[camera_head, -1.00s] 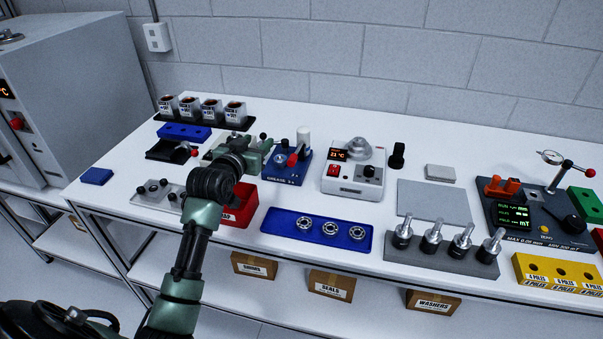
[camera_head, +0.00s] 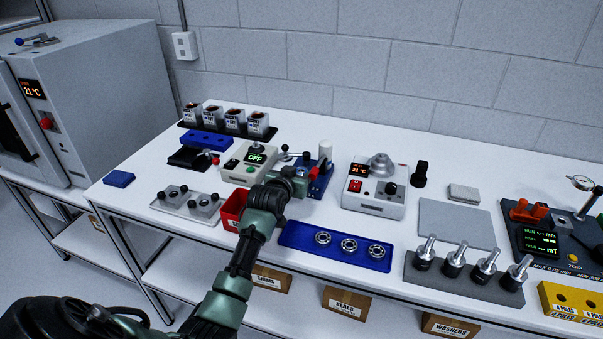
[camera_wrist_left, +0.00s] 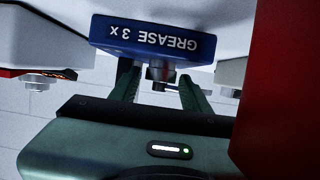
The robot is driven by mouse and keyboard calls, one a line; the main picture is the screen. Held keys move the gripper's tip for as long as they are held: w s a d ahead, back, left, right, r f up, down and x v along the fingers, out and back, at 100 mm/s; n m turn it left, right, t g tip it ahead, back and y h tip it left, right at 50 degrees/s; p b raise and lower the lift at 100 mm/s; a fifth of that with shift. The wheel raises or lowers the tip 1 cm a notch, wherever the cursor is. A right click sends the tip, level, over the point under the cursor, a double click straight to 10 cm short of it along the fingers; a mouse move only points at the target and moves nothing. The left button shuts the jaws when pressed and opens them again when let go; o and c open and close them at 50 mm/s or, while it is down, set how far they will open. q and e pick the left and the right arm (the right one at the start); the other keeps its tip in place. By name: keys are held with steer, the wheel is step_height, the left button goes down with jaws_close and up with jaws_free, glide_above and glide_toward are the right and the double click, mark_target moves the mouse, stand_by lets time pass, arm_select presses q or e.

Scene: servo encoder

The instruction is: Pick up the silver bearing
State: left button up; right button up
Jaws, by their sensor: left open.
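Several silver bearings lie in a row in the blue tray (camera_head: 300,243): a left bearing (camera_head: 323,238), a middle bearing (camera_head: 349,245) and a right bearing (camera_head: 376,251). My left gripper (camera_head: 304,178) is over the bench, behind and left of the tray, near the blue grease station (camera_head: 321,185). In the left wrist view its two fingers (camera_wrist_left: 160,90) stand apart with nothing held between them, and the blue block marked "GREASE 3 x" (camera_wrist_left: 153,40) shows beyond them. My right gripper is not in view.
A red bin (camera_head: 232,210) stands left of the tray, partly hidden by my arm. A white heater unit (camera_head: 375,188) stands behind the tray. A grey rack (camera_head: 460,278) with several upright shafts is to the right. A bare grey mat (camera_head: 456,222) lies behind that rack.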

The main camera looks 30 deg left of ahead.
arm_select(q)
steer(key=shift+r, duration=0.1)
jaws_close()
steer(key=shift+r, duration=0.1)
step_height(320, 180, up, 20)
steer(key=b, duration=0.1)
steer(key=s+d+f+m+h, duration=0.1)
steer(key=s+d+h, duration=0.1)
steer(key=s+d, duration=0.8)
steer(key=s+d+m+h, duration=0.1)
steer(key=s+d+m, duration=0.1)
steer(key=s+d, duration=0.85)
steer(key=w+a+n+y, duration=0.3)
steer(key=w+a, duration=1.7)
steer(key=shift+w+a+r, duration=0.25)
steer(key=shift+a+r, duration=0.05)
steer(key=shift+r, duration=0.1)
